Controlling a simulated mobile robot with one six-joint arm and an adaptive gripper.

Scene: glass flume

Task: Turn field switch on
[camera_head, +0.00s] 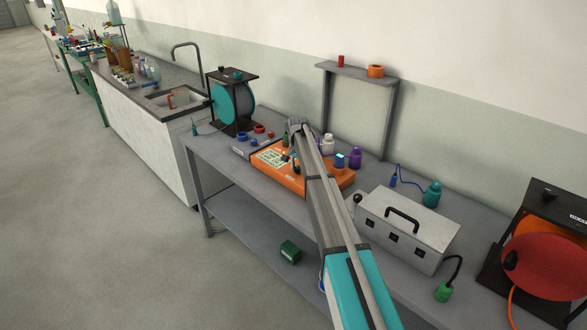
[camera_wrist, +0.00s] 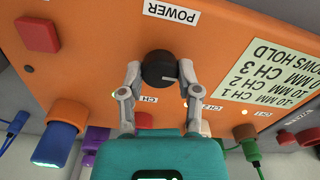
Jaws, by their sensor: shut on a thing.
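No label reading "field" shows, so I cannot tell which control is the field switch. In the wrist view a round black knob (camera_wrist: 159,69) with a pale pointer mark sits on an orange panel (camera_wrist: 90,45), below an upside-down POWER label (camera_wrist: 171,12). My gripper (camera_wrist: 160,74) is shut on this knob, one grey finger at each side. CH labels lie around it. A red square button (camera_wrist: 37,35) is on the panel's left. In the head view the orange box (camera_head: 341,184) stands on the bench, its middle partly hidden by my arm.
A grey box with a black handle (camera_head: 425,240) stands to the right on the bench (camera_head: 228,158). A teal disc device (camera_head: 232,103) and a red disc device (camera_head: 550,262) stand at either end. Plugs and cables crowd the orange panel's edge. The floor (camera_head: 90,220) at left is clear.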

